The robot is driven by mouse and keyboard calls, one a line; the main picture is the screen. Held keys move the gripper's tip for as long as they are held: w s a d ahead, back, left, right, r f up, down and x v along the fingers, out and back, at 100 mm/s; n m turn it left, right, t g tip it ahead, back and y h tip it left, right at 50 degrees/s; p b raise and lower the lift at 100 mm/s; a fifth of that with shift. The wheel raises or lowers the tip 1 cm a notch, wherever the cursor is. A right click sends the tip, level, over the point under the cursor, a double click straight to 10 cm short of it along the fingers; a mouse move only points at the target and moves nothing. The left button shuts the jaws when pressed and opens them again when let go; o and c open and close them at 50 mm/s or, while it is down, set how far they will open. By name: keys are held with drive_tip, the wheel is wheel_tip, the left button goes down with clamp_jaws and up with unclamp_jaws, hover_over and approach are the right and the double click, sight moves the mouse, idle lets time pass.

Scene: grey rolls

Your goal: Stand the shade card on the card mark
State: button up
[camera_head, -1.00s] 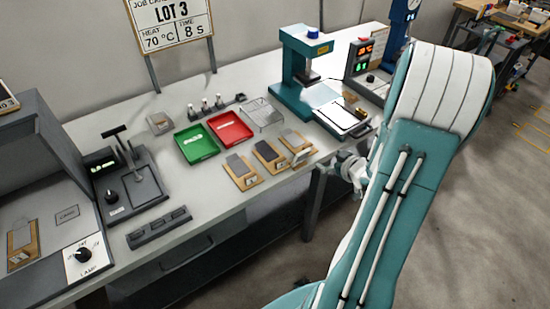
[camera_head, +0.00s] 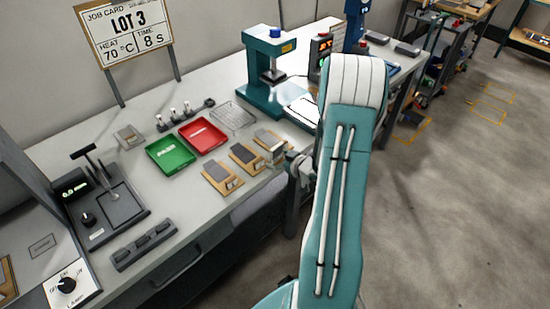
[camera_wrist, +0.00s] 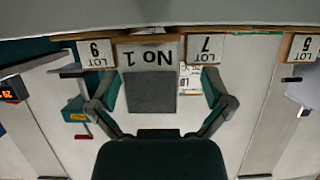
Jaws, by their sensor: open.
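The shade card is pale with a grey square and the upside-down text "No 1". In the wrist view the card (camera_wrist: 152,92) lies between the two fingers of my gripper (camera_wrist: 161,80), which is open; I see no clear contact. In the head view the card (camera_head: 277,157) is small and partly hidden at the bench's front edge, by the rightmost sample board, with my gripper (camera_head: 288,160) at it. A thin outlined rectangle, likely the card mark (camera_head: 41,245), is on the floor of the grey booth at the left; its text is unreadable now.
Sample boards (camera_head: 222,177) line the front edge; LOT labels (camera_wrist: 206,48) flank the card. Green (camera_head: 170,154) and red (camera_head: 203,135) trays lie behind. A teal press (camera_head: 266,75) stands right. A gauge (camera_head: 100,203) and slotted block (camera_head: 144,245) lie between boards and booth.

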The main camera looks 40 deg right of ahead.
drive_tip(key=shift+w+d+f, duration=0.2)
drive_tip(key=shift+w+f, duration=0.1)
drive_tip(key=shift+w, duration=0.2)
drive_tip(key=shift+w+d+f, duration=0.1)
drive_tip(key=shift+d+f, duration=0.05)
drive_tip(key=shift+d, duration=0.45)
drive_tip(key=shift+a, duration=0.35)
drive_tip(key=c, duration=0.9)
drive_tip(key=shift+a, duration=0.25)
drive_tip(key=shift+c, duration=0.5)
drive_tip(key=shift+d, duration=0.1)
